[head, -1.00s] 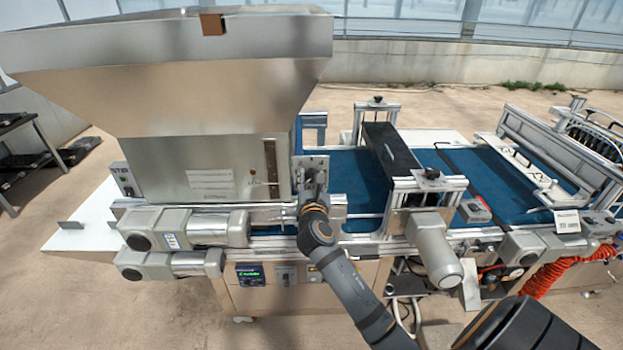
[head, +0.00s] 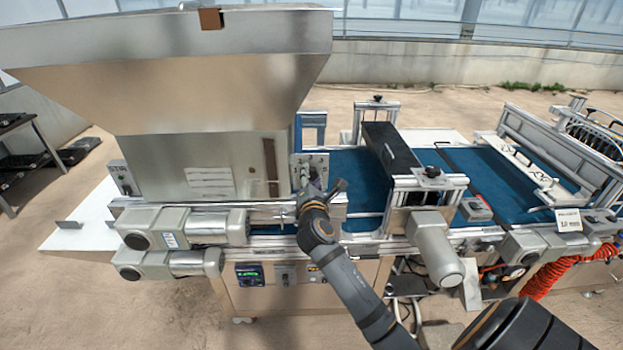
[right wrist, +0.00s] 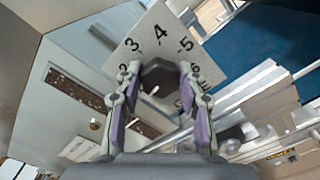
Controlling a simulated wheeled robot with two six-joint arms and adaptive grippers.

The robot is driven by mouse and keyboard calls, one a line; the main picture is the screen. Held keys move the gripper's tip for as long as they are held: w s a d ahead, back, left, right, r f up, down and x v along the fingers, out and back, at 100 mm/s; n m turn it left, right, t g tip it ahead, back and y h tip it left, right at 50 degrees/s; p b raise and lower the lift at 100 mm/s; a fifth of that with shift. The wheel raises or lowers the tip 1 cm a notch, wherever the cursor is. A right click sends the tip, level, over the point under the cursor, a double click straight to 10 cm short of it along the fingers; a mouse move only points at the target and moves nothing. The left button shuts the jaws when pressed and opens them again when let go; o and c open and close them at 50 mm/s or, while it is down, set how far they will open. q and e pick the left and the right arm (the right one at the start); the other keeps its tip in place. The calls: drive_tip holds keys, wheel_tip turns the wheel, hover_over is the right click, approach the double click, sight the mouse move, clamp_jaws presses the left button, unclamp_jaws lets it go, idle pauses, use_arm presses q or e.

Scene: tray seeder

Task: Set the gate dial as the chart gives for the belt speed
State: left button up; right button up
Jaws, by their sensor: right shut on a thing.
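The gate dial's plate (right wrist: 160,38) is a pale square with black numerals; 2, 3, 4, 5 and 6 can be made out in the right wrist view. The dark knob (right wrist: 160,76) at its middle sits between the fingers of my right gripper (right wrist: 157,95), which is shut on it. Its pointer cannot be made out. In the head view the plate (head: 322,160) is on the hopper's right end, with my right gripper (head: 311,190) against it. A white printed label (head: 210,181) is on the hopper front, too small to read. My left gripper is not in view.
The large steel hopper (head: 190,85) fills the left. A small lit display (head: 249,274) is on the front panel below. The blue belt (head: 360,185) runs right under a dark roller bridge (head: 390,148). A small white card (head: 569,220) stands at far right.

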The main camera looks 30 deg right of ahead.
drive_tip(key=m, duration=0.1)
drive_tip(key=m+b, duration=0.1)
drive_tip(key=m, duration=0.2)
drive_tip(key=shift+f+m+b, duration=0.25)
drive_tip(key=shift+m+b, duration=0.05)
drive_tip(key=shift+b, duration=0.05)
drive_tip(key=m+b, duration=0.2)
drive_tip(key=m, duration=0.3)
drive_tip(key=shift+f+m+b, duration=0.1)
drive_tip(key=shift+m+b, duration=0.2)
drive_tip(key=shift+b, duration=0.1)
drive_tip(key=m+b, duration=0.3)
drive_tip(key=m, duration=0.2)
drive_tip(key=m+b, duration=0.3)
drive_tip(key=m, duration=0.2)
drive_tip(key=shift+f, duration=0.1)
drive_tip(key=m+b, duration=0.3)
drive_tip(key=m, duration=0.1)
drive_tip(key=m+b, duration=0.3)
drive_tip(key=m, duration=0.2)
drive_tip(key=shift+a+f+b, duration=0.1)
drive_tip(key=shift+b, duration=0.25)
drive_tip(key=m+b, duration=0.3)
drive_tip(key=m, duration=0.1)
drive_tip(key=shift+w, duration=0.1)
drive_tip(key=shift+a+r+m+b, duration=0.1)
drive_tip(key=shift+r+m+b, duration=0.1)
drive_tip(key=shift+m+b, duration=1.7)
drive_tip(key=shift+m, duration=0.5)
